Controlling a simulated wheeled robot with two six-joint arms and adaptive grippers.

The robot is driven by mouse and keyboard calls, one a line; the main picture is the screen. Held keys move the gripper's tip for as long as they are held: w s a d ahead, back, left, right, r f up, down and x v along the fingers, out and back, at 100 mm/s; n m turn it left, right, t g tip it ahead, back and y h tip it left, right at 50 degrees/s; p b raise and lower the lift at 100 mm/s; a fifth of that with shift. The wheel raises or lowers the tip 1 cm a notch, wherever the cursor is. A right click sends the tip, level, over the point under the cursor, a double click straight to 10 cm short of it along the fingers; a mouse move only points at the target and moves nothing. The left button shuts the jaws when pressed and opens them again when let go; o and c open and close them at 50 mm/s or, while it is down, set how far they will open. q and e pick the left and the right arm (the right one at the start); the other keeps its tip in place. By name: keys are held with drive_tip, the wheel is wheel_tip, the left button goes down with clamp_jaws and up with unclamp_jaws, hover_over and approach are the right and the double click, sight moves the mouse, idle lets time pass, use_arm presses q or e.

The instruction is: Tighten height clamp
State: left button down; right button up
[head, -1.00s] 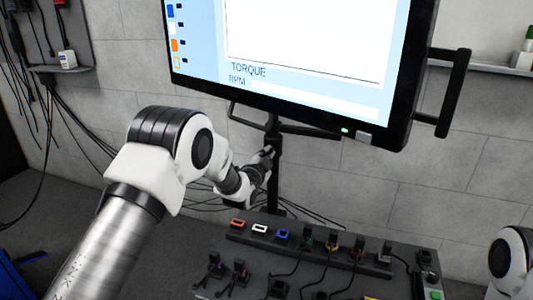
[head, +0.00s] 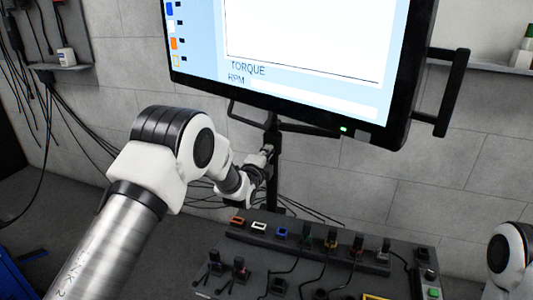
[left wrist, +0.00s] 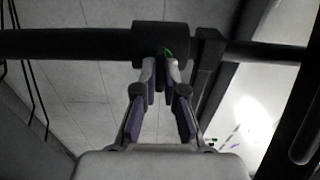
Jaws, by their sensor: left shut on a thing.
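The monitor's dark stand post (head: 273,172) rises behind the bench to the large screen. In the left wrist view the post (left wrist: 65,44) runs across the picture, with the thick dark collar of the height clamp (left wrist: 150,36) around it. My left gripper (head: 267,151) is at the post below the monitor. In the left wrist view its fingertips (left wrist: 161,66) are closed together at the collar's near side, shut on a small part of the clamp that they mostly hide. A small green mark (left wrist: 168,52) shows just beyond the tips. My right gripper is not in view.
The monitor (head: 300,55) hangs just above the left gripper. A dark panel (head: 330,270) with several coloured sockets, plugs and cables stands below it. Loose cables (head: 315,213) run behind the post. A blue object (head: 18,278) is at the lower left.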

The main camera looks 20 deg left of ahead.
use_arm(q)
drive_tip(key=shift+w+r, duration=0.1)
drive_tip(key=shift+r, duration=0.3)
drive_tip(key=c, duration=1.3)
unclamp_jaws()
drive_tip(key=shift+o, duration=0.2)
drive_tip(key=shift+f, duration=0.3)
drive_tip(key=s, duration=1.2)
drive_tip(key=shift+a, duration=0.15)
drive_tip(key=shift+f, duration=0.1)
